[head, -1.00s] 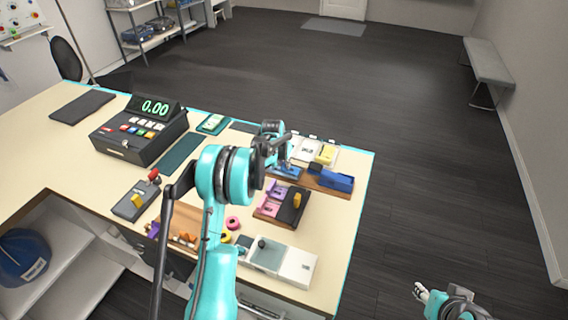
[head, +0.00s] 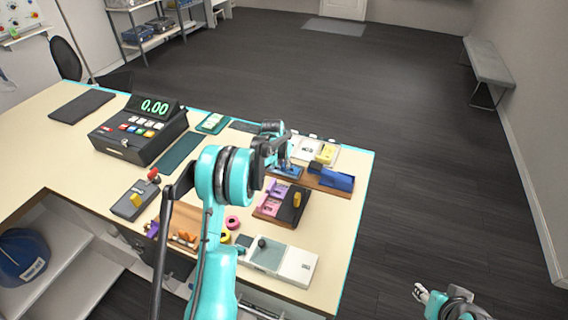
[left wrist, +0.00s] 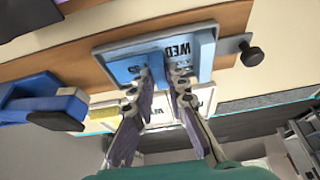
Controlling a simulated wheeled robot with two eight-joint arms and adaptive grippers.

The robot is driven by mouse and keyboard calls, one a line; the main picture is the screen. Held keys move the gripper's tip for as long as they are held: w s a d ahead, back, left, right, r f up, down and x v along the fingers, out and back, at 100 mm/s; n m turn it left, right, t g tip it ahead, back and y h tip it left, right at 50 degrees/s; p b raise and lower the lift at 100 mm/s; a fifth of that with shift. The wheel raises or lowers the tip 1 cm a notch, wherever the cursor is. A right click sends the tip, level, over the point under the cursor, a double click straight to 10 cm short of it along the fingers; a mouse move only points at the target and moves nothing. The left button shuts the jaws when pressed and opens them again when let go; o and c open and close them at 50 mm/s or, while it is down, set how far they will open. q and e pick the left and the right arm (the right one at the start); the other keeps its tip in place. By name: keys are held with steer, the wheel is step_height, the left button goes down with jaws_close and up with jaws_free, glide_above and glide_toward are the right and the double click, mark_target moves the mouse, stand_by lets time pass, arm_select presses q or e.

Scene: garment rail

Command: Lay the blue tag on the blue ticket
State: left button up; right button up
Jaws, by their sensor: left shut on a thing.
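The blue ticket (left wrist: 122,70) lies in a shallow grey-blue tray (left wrist: 212,52) and is printed WED at one end. In the head view its blue area (head: 287,172) shows just below my left gripper (head: 276,152). In the left wrist view my left gripper (left wrist: 163,78) is over the ticket, its fingers close together on a small blue piece, which looks like the blue tag (left wrist: 158,62). The fingers hide much of the tag, and I cannot tell whether it touches the ticket. My right gripper (head: 421,293) is at the lower right, away from the counter, too small to read.
A blue-handled device (head: 337,181) on a brown board stands close to the right of the ticket. Pale cards with a yellow piece (head: 326,154) lie behind. A pink and black holder (head: 270,198) and a white box (head: 298,266) are nearer. The cash register (head: 140,133) stands left.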

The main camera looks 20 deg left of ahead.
arm_select(q)
steer(key=o, duration=1.2)
steer(key=shift+r, duration=0.2)
steer(key=shift+r+p, duration=1.35)
steer(key=shift+r, duration=1.05)
step_height(320, 180, up, 5)
steer(key=p, duration=0.2)
steer(key=shift+p, duration=0.3)
